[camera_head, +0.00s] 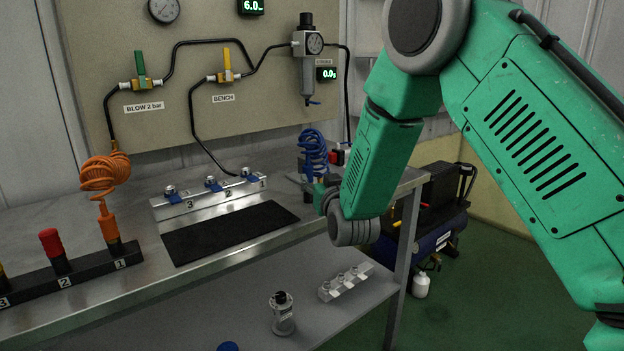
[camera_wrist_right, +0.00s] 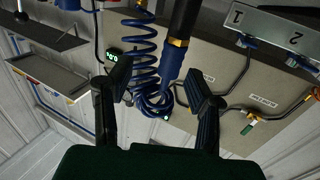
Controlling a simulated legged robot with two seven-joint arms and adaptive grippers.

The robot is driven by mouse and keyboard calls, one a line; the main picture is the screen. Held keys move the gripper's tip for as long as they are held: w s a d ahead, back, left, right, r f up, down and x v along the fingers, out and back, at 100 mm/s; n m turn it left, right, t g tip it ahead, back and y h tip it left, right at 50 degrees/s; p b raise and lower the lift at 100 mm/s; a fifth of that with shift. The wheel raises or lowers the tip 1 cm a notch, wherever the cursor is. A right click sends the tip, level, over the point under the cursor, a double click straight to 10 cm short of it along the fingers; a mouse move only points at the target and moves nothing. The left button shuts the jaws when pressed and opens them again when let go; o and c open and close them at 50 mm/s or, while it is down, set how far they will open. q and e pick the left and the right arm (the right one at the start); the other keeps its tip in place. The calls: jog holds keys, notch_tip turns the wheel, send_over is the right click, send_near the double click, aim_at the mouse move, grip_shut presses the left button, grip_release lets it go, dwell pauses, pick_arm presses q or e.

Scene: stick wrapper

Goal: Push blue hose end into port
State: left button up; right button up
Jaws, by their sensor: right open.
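The blue coiled hose (camera_head: 313,150) hangs at the right end of the bench in the head view. In the right wrist view its hose end (camera_wrist_right: 172,62) has a blue body, a gold ring and a black part. The silver port block (camera_head: 228,197), numbered 3, 2, 1, stands behind the black mat and has blue fittings; part of it shows in the right wrist view (camera_wrist_right: 275,32). My right gripper (camera_wrist_right: 159,85) is open, the hose end appearing between its fingers; contact cannot be told. In the head view my wrist mostly hides it. My left gripper is not in view.
The black mat (camera_head: 230,232) is clear. An orange hose (camera_head: 105,175) stands in a black numbered rack (camera_head: 75,272) at left. A panel (camera_head: 240,125) with valves and gauges rises behind the bench. A lower shelf (camera_head: 240,315) holds small metal parts.

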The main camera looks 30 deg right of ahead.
aim_at(308, 173)
jog(key=w, duration=0.1)
jog(key=w+a, duration=0.1)
jog(key=w, duration=0.1)
jog(key=shift+a+r+b, duration=0.4)
jog(key=shift+w+d+f, duration=0.25)
jog(key=shift+w+d, duration=0.9)
jog(key=shift+d, duration=0.05)
jog(key=shift+d+f, duration=0.1)
jog(key=shift+d, duration=0.3)
jog(key=shift+a, duration=0.5)
jog(key=c, duration=1)
jog(key=shift+a+r, duration=0.25)
jog(key=shift+a, duration=0.15)
grip_shut()
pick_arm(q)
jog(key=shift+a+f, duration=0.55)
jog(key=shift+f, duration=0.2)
pick_arm(e)
jog(key=shift+d, duration=0.1)
